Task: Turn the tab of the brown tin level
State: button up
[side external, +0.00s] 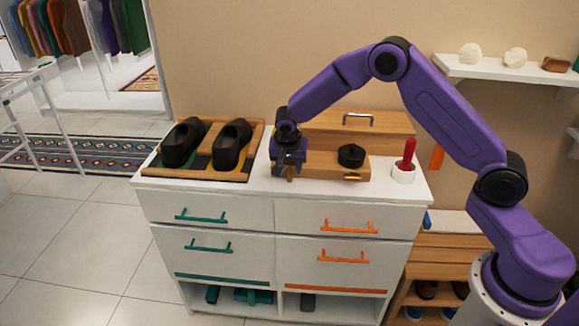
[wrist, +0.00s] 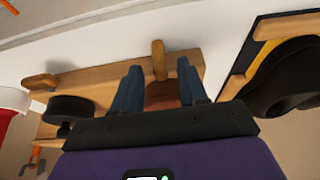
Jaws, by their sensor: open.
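The brown tin (wrist: 165,95) shows in the wrist view between my two blue fingers, partly hidden by them. Its wooden tab (wrist: 158,60) stands along the finger direction, on the front edge of the wooden stand (wrist: 100,75). In the side view this tab (side external: 290,172) looks upright below my gripper (side external: 288,162), which hides the tin. My gripper also shows in the wrist view (wrist: 158,68); it is open, with one finger on each side of the tin. I cannot tell whether they touch it.
A black tin (side external: 351,154) sits on the same stand, to the right, with its tab (side external: 352,178) level. A white cup (side external: 403,174) with a red-handled item stands further right. A shoe tray (side external: 208,176) is on the left. A wooden box with a handle (side external: 360,120) rises behind.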

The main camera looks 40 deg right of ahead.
jog(key=shift+w+f, duration=0.1)
jog(key=shift+f, duration=0.15)
grip_shut()
